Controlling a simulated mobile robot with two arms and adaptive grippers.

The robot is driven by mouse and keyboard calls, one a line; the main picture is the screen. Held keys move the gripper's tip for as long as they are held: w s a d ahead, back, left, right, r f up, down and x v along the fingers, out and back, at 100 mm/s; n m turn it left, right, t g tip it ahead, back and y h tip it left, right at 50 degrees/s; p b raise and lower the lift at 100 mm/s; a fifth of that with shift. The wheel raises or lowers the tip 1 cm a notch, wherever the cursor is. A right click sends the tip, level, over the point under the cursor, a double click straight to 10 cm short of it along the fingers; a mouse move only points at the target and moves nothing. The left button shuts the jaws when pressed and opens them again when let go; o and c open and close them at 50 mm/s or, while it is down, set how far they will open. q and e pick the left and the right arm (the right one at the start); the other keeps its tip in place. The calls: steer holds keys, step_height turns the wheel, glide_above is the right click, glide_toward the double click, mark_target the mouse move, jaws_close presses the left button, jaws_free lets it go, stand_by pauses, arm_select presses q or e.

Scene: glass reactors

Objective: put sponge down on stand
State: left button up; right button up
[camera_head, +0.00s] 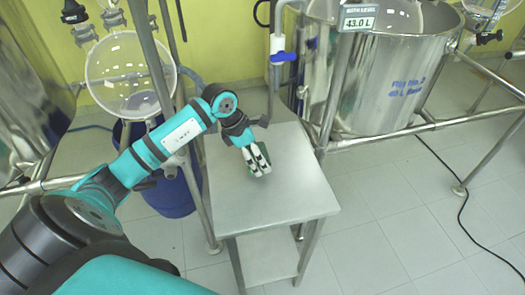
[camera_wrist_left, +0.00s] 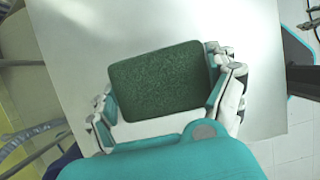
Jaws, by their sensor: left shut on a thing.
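A dark green sponge (camera_wrist_left: 162,80) is held between the fingers of my left gripper (camera_wrist_left: 168,92), which is shut on it. In the head view the left gripper (camera_head: 257,162) points down over the metal stand (camera_head: 290,192), and only a small green part of the sponge (camera_head: 265,149) shows behind the fingers. The stand's bare top fills most of the left wrist view behind the sponge (camera_wrist_left: 80,45). I cannot tell whether the sponge touches the top. My right gripper is not in view.
A large steel vessel (camera_head: 385,85) with a 43.0 L display (camera_head: 358,18) stands behind and right of the stand. A glass reactor (camera_head: 130,75) and a blue drum (camera_head: 165,185) are at the left. The stand's front top is clear. A black cable (camera_head: 470,225) lies on the tiles.

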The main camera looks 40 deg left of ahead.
mark_target(261, 144)
arm_select(q)
steer(key=w, duration=0.1)
steer(key=w+a, duration=0.1)
steer(key=w, duration=0.1)
steer(key=shift+w+f, duration=0.15)
steer(key=shift+w, duration=0.45)
step_height(261, 144, down, 3)
steer(key=shift+r+p, duration=0.2)
steer(key=shift+p, duration=0.5)
steer(key=shift+f, duration=0.55)
steer(key=shift+a, duration=0.1)
steer(key=o, duration=0.9)
steer(key=shift+f, duration=0.1)
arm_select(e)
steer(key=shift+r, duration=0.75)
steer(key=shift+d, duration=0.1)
